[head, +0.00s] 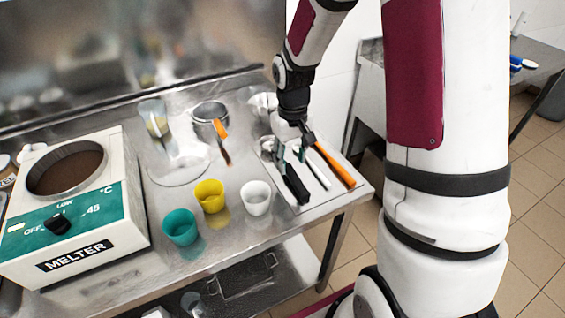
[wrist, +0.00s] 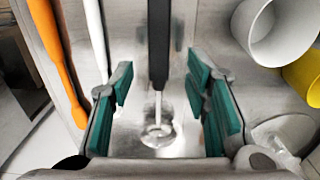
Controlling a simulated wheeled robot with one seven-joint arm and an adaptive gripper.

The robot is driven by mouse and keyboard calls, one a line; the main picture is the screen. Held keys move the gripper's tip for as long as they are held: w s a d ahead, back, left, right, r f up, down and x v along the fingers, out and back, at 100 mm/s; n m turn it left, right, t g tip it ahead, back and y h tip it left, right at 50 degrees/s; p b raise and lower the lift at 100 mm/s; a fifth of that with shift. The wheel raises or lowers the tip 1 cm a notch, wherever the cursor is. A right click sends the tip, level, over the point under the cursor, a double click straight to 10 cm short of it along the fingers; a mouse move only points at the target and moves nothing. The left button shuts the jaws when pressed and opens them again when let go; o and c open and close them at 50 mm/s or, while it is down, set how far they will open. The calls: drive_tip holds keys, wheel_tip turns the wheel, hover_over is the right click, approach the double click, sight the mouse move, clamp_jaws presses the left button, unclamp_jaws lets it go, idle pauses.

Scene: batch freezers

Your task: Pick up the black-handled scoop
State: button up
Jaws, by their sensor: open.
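The black-handled scoop lies on a tray at the right part of the steel table, its black handle (head: 294,184) pointing to the front. In the wrist view the black handle (wrist: 158,45) runs down from the top between the finger pads, and its thin shaft leads to a round metal end (wrist: 157,134). My gripper (head: 290,150) is low over the tray, above the scoop. In the wrist view my gripper (wrist: 160,105) is open, with teal pads on both sides of the scoop and apart from it. My gripper partly hides the scoop's far end in the head view.
A white-handled tool (head: 318,170) and an orange-handled tool (head: 335,167) lie to the scoop's right on the tray (head: 305,207). White (head: 256,198), yellow (head: 210,196) and teal (head: 180,228) cups stand to the left. The melter (head: 75,215) stands at far left.

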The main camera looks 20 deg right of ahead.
sight(291, 171)
wheel_tip(291, 171, down, 5)
drive_tip(key=shift+s+f, duration=0.1)
clamp_jaws()
idle(0.3)
